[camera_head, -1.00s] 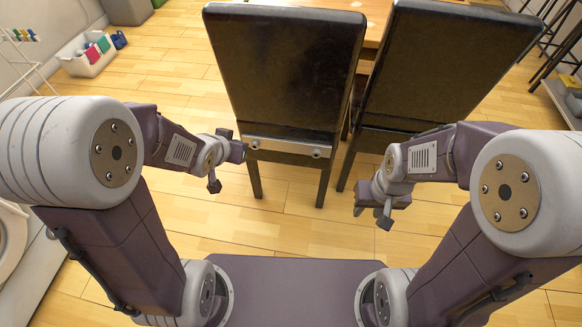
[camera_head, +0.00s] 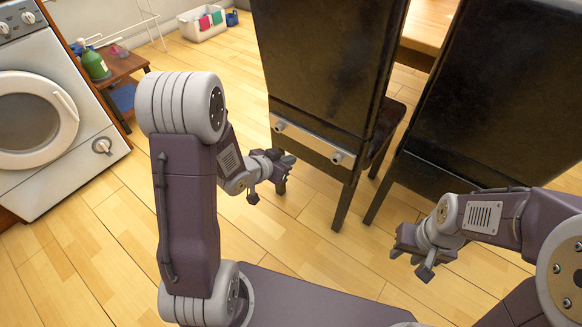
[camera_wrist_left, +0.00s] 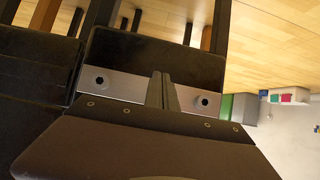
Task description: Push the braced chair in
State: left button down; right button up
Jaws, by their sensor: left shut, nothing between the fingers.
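The braced chair (camera_head: 318,70) is a dark, high-backed chair with its back towards me. A pale metal bar (camera_head: 308,142) with a round knob near each end runs across its lower back. In the left wrist view the metal bar (camera_wrist_left: 110,83) shows up close, behind the fingers. My left gripper (camera_head: 272,178) is shut and empty, just left of the chair's lower back; I cannot tell whether it touches. Its fingers (camera_wrist_left: 162,90) stand in front of the bar's middle in the wrist view. My right gripper (camera_head: 412,262) is below the second chair; its jaws are unclear.
A second dark chair (camera_head: 505,95) stands close on the right. A wooden table (camera_head: 428,25) is beyond the chairs. A washing machine (camera_head: 50,110), a small wooden stand (camera_head: 118,70) and a white bin (camera_head: 202,24) are at left. Wooden floor between is clear.

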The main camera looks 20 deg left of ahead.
aim_at(308, 142)
pick_arm(q)
jog(key=shift+r, duration=0.1)
jog(key=shift+w+d, duration=0.35)
jog(key=shift+w, duration=0.55)
jog(key=shift+w+d, duration=0.3)
jog(key=shift+w, duration=0.65)
jog(key=shift+w+d, duration=0.35)
jog(key=shift+w, duration=0.55)
jog(key=shift+w+d+r+p, duration=0.1)
jog(key=shift+w+p, duration=0.1)
jog(key=shift+w, duration=0.2)
jog(key=shift+w+d+p, duration=0.1)
jog(key=shift+w+p, duration=0.05)
jog(key=shift+w, duration=0.2)
jog(key=shift+w+d+r, duration=0.1)
jog(key=shift+w+d, duration=0.1)
jog(key=shift+w, duration=0.25)
dwell(0.4)
jog(key=shift+s+a+f, duration=0.2)
jog(key=shift+s, duration=0.3)
jog(key=s+a, duration=0.2)
jog(key=s, duration=0.4)
jog(key=shift+s+a, duration=0.2)
jog(key=shift+s, duration=0.1)
